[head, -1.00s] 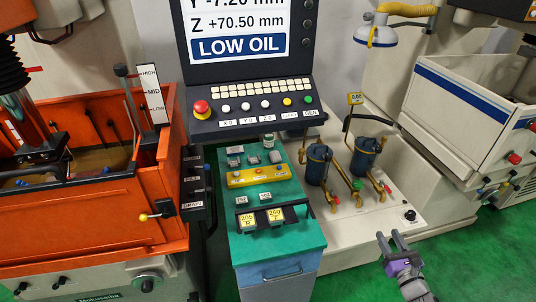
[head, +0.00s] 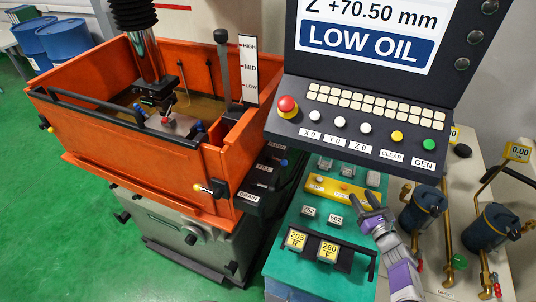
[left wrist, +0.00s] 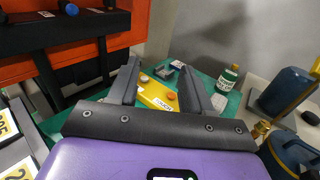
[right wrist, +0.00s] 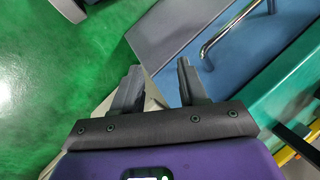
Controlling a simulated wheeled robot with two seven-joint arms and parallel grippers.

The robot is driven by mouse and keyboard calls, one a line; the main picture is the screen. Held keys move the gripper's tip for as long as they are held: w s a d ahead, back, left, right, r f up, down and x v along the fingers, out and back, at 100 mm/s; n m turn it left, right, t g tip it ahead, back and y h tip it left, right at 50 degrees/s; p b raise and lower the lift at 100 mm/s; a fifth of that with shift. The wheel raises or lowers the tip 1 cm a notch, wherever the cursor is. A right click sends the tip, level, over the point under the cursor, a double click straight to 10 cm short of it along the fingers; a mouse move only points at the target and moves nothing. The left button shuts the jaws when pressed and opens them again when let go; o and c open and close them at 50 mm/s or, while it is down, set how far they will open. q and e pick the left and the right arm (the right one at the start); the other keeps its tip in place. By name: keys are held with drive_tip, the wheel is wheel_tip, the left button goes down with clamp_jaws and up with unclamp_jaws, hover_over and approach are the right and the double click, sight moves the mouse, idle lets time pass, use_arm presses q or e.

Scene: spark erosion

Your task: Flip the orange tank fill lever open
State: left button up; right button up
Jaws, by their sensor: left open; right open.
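The orange tank (head: 130,165) stands left of the control panel, also in the left wrist view (left wrist: 100,65). On its right side is a dark bracket with labels, FILL (head: 264,168) and DRAIN (head: 247,196) among them. A blue-knobbed lever (head: 284,162) sits beside FILL; a blue knob also shows in the left wrist view (left wrist: 71,9). The fill lever's exact position is too small to tell. My left gripper (head: 365,201) is open and empty above the teal cart top, right of the bracket. My right gripper (right wrist: 157,80) is open and empty near a blue drawer front.
The control panel (head: 352,130) overhangs the back of the teal cart (head: 300,215). The cart carries a yellow block (head: 335,190), a black rail (head: 345,248) and tagged blocks. Blue filter canisters (head: 494,230) stand to the right. Green floor (head: 60,220) is open at left.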

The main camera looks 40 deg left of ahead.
use_arm(q)
drive_tip(key=a+f+n+g+y+p, duration=0.1)
drive_tip(key=a+f+n+g+y, duration=0.15)
drive_tip(key=a+g, duration=0.45)
drive_tip(key=n+g+y+p, duration=0.1)
drive_tip(key=n+g+p, duration=0.1)
drive_tip(key=n+g, duration=0.45)
approach(287, 163)
drive_tip(key=a, duration=0.4)
drive_tip(key=shift+t, duration=0.35)
drive_tip(key=a, duration=0.2)
drive_tip(key=s+a+p, duration=0.1)
drive_tip(key=a, duration=0.4)
drive_tip(key=shift+s+f+p, duration=0.15)
drive_tip(key=shift+p, duration=0.15)
clamp_jaws()
